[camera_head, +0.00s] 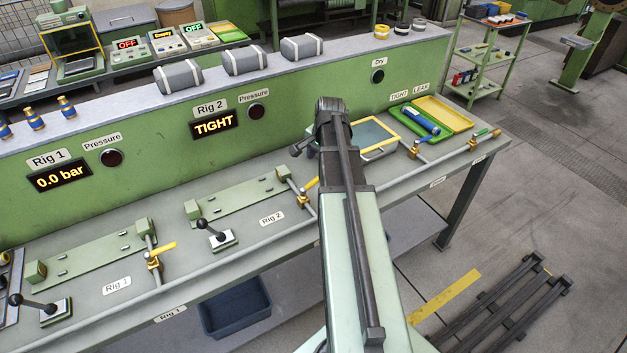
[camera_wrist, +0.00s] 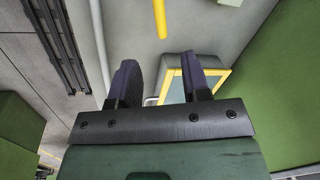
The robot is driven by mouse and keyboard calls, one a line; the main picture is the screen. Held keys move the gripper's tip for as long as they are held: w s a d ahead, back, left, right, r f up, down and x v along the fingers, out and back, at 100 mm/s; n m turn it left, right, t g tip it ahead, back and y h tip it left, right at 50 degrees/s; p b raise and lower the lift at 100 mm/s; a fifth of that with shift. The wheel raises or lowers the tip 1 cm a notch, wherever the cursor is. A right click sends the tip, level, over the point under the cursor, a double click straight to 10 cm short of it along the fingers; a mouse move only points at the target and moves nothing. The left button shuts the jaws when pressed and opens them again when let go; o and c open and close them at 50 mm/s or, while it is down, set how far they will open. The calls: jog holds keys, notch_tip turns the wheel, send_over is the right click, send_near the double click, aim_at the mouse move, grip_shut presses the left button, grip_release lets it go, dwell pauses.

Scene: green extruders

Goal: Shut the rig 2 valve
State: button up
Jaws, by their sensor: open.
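The rig 2 valve (camera_head: 308,196) is a brass fitting on the pipe at the right end of the rig 2 plate. Its yellow handle (camera_head: 312,182) slants up and right beside my arm. My arm may cover part of it. My gripper (camera_wrist: 159,63) shows in the wrist view with two dark fingers spread apart and nothing between them. In the head view my arm mostly hides it. A yellow bar (camera_wrist: 160,18) lies beyond the fingers. I cannot tell whether it is the valve handle. The rig 2 display (camera_head: 213,124) reads TIGHT.
The rig 1 valve (camera_head: 153,261) has a similar yellow handle. A black-knobbed lever (camera_head: 215,236) stands near the rig 2 plate (camera_head: 240,197). The green panel (camera_head: 290,117) rises behind.

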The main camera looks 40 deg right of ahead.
aim_at(313, 181)
jog(key=shift+m, duration=0.3)
jog(key=f+b, duration=0.3)
jog(key=w+f+b, duration=0.1)
jog(key=f+b, duration=0.3)
jog(key=w+f+b, duration=0.1)
jog(key=f+b, duration=0.2)
jog(key=shift+a+f+b, duration=0.1)
jog(key=shift+f+b, duration=0.3)
jog(key=shift+r, duration=0.15)
grip_shut()
